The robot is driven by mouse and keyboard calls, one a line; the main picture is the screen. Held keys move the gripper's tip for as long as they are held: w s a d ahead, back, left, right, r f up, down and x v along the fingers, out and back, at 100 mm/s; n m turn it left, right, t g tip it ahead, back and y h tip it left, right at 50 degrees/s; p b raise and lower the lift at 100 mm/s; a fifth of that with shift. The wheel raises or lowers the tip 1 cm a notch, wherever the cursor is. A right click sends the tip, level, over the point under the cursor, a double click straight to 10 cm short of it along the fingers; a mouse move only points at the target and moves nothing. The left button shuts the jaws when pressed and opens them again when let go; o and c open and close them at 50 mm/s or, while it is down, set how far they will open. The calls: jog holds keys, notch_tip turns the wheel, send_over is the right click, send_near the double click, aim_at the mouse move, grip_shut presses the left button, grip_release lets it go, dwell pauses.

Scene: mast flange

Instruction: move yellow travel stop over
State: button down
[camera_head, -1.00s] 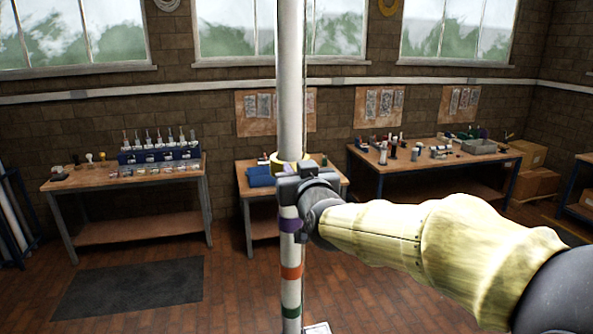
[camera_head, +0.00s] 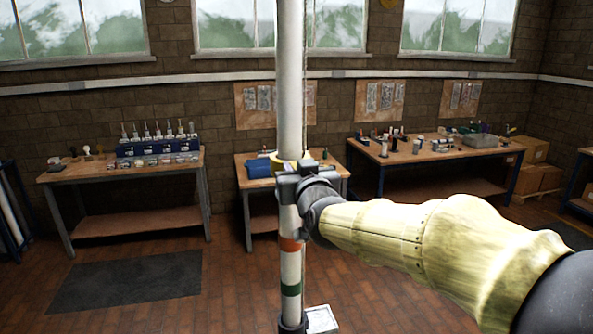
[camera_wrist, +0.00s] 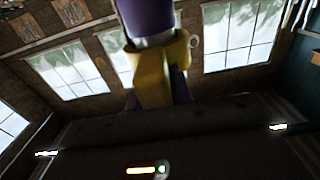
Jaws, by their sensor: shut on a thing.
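The yellow travel stop (camera_head: 284,160) is a collar around the upright white mast (camera_head: 290,80). My gripper (camera_head: 290,180) is shut on the stop at the mast, just below its visible yellow rim in the head view. In the wrist view the yellow stop (camera_wrist: 152,78) sits at the jaws, with a purple band (camera_wrist: 147,18) close by on the mast. In the head view my gripper hides the purple band. An orange band (camera_head: 290,244) and a green band (camera_head: 290,290) show lower on the mast. The jaw contact is too dark to see clearly.
Workbenches with tools stand behind along the wall, one with a blue bin (camera_head: 259,168). The brick floor around a dark mat (camera_head: 128,281) is clear.

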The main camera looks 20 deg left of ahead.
jog(key=shift+f, duration=0.5)
jog(key=c, duration=1.2)
grip_release()
jog(key=shift+c, duration=0.2)
jog(key=shift+r, duration=0.1)
jog(key=shift+s+d, duration=0.1)
jog(key=b+v, duration=0.4)
jog(key=v, duration=1.3)
jog(key=shift+s, duration=0.1)
